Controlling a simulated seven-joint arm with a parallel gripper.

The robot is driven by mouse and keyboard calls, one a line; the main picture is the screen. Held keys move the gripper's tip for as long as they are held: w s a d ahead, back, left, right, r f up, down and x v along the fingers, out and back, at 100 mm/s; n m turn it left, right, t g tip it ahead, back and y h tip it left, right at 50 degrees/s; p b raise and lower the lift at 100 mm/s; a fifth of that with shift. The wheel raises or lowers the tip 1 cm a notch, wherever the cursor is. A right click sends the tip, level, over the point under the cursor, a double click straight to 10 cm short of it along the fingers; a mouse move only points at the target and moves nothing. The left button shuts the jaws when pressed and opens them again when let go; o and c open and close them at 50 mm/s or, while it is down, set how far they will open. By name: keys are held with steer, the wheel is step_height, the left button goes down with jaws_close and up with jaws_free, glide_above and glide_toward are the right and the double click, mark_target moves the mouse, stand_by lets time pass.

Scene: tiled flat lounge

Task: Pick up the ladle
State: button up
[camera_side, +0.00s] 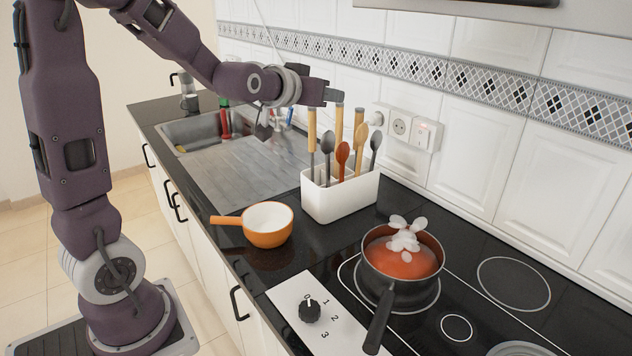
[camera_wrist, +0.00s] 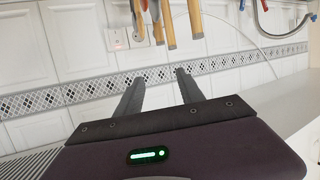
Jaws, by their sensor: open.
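A white utensil holder (camera_side: 340,202) stands on the black counter with several utensils upright in it. Tall wooden handles (camera_side: 338,130) point up, and grey and orange-brown spoon heads (camera_side: 342,152) show among them. I cannot tell which one is the ladle; the lower ends are hidden inside the holder. My gripper (camera_side: 334,97) is at the height of the handle tops, close by them. In the wrist view, my gripper (camera_wrist: 159,75) has its two fingers apart with no object between them. Wooden handles (camera_wrist: 169,24) show beyond the fingertips at the top of that view.
An orange pan (camera_side: 268,226) stands left of the holder. A dark pot (camera_side: 403,262) with red contents and white pieces stands on the cooktop to the right. A sink (camera_side: 205,132) lies behind left. The tiled wall with sockets (camera_side: 402,124) is close behind the holder.

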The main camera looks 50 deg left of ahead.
mark_target(311, 111)
steer(key=w+a+f+n+t+y, duration=0.2)
steer(key=a+y, duration=0.2)
steer(key=a, duration=0.5)
steer(key=f, duration=0.5)
steer(key=shift+w+a, duration=0.1)
steer(key=shift+w, duration=0.1)
steer(key=shift+w+a+f, duration=0.1)
steer(key=shift+w+f, duration=0.1)
steer(key=shift+f, duration=0.1)
steer(key=x, duration=0.6)
steer(key=shift+w+a+m, duration=0.25)
steer(key=shift+a+m, duration=0.05)
steer(key=shift+r, duration=0.1)
jaws_close()
